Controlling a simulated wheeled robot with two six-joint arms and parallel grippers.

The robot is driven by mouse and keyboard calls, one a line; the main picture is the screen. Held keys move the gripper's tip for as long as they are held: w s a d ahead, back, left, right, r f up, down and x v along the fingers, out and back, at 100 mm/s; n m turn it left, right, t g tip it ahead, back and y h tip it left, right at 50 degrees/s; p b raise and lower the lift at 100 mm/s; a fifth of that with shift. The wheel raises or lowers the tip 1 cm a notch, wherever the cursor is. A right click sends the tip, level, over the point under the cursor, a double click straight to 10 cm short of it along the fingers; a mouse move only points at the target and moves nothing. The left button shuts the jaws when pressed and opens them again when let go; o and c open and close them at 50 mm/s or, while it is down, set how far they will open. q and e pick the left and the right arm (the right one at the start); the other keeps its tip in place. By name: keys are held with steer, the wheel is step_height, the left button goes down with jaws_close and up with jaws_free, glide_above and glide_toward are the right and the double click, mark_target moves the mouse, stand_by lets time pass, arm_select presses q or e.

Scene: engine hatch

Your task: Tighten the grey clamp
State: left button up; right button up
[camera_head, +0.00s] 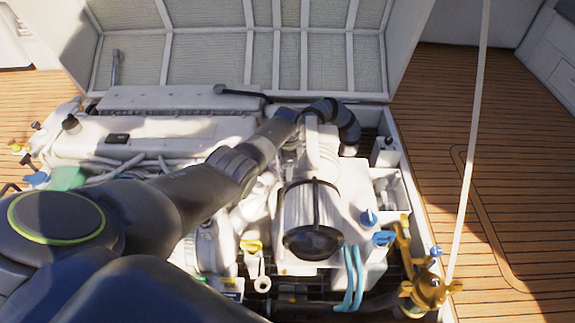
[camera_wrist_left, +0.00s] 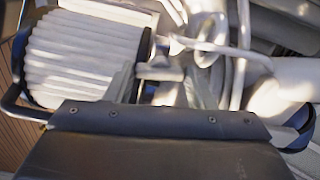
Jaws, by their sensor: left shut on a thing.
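My left arm reaches in from the left in the head view. Its gripper (camera_head: 291,138) points down into the engine beside the ribbed white cylinder, and its fingertips are mostly hidden there. In the left wrist view the two fingers of this gripper (camera_wrist_left: 162,76) are closed in on a small pale grey piece, which looks like the grey clamp (camera_wrist_left: 158,70). The clamp's outline is blurred, and how far it is turned cannot be told. I cannot make the clamp out in the head view. My right gripper is not in view.
The ribbed white cylinder (camera_head: 312,205) with dark bands stands close by my gripper. A black hose (camera_head: 348,122) curves behind it. Blue valve handles (camera_head: 383,238) and brass fittings (camera_head: 425,288) are at right. The hatch lid (camera_head: 240,60) stands open behind. Wooden deck (camera_head: 510,170) lies clear at right.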

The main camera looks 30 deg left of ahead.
arm_select(q)
steer(key=shift+m, duration=0.8)
steer(key=o, duration=1)
steer(key=shift+r+p, duration=2.8)
steer(key=shift+r, duration=5.95)
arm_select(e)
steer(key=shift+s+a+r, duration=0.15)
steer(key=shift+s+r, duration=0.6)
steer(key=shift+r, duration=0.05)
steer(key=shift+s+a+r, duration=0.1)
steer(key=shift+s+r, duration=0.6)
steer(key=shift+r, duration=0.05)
